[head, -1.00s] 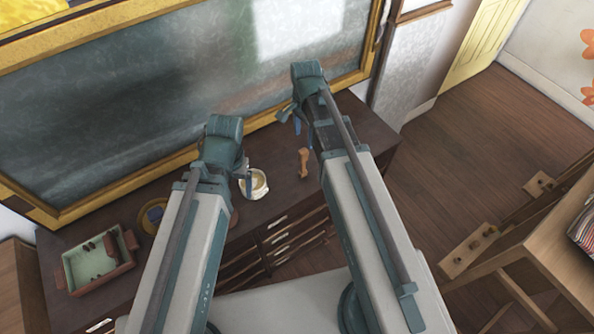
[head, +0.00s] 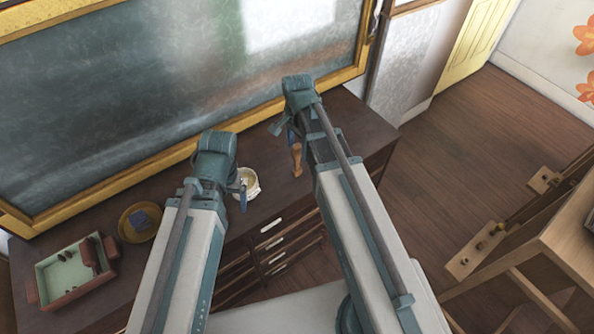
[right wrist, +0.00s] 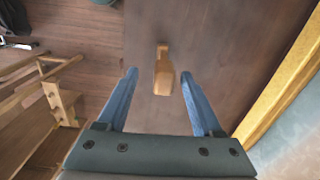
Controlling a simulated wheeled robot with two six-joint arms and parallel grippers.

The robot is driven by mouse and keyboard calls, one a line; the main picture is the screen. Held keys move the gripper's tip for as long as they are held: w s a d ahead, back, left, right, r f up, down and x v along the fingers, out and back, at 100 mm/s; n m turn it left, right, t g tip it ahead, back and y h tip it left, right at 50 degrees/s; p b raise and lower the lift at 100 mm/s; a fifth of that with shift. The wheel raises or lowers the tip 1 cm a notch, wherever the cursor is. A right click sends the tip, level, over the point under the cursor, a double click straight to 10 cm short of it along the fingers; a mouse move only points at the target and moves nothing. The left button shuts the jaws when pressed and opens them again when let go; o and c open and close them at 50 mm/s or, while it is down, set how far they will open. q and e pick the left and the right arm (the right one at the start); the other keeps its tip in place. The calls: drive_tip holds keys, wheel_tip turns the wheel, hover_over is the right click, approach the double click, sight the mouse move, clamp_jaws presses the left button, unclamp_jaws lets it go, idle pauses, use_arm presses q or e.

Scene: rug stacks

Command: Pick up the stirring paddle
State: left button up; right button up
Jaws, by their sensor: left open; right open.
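The wooden stirring paddle (head: 296,160) is on the dark cabinet top, close to my right gripper in the head view. In the right wrist view the paddle (right wrist: 163,75) lies between and just ahead of the two blue fingers, with a gap on each side. My right gripper (right wrist: 158,88) is open and empty; in the head view its blue finger (head: 291,134) shows just above the paddle. My left gripper (head: 243,190) is open beside a cream pot (head: 251,186), and the arm partly hides its fingers.
The dark cabinet (head: 205,258) stands below a gold-framed board (head: 130,110). A brown plate (head: 130,236) with a blue item and a red-handled tray (head: 50,279) are at the left. A wooden table (head: 530,258) stands at the right. The cabinet top right of the paddle is clear.

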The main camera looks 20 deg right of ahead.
sight(297, 156)
drive_tip(key=shift+w+f+b, duration=0.15)
drive_tip(key=shift+f+b, duration=1.15)
drive_tip(key=shift+w+f+b, duration=0.1)
drive_tip(key=shift+f+b, duration=1.2)
clamp_jaws()
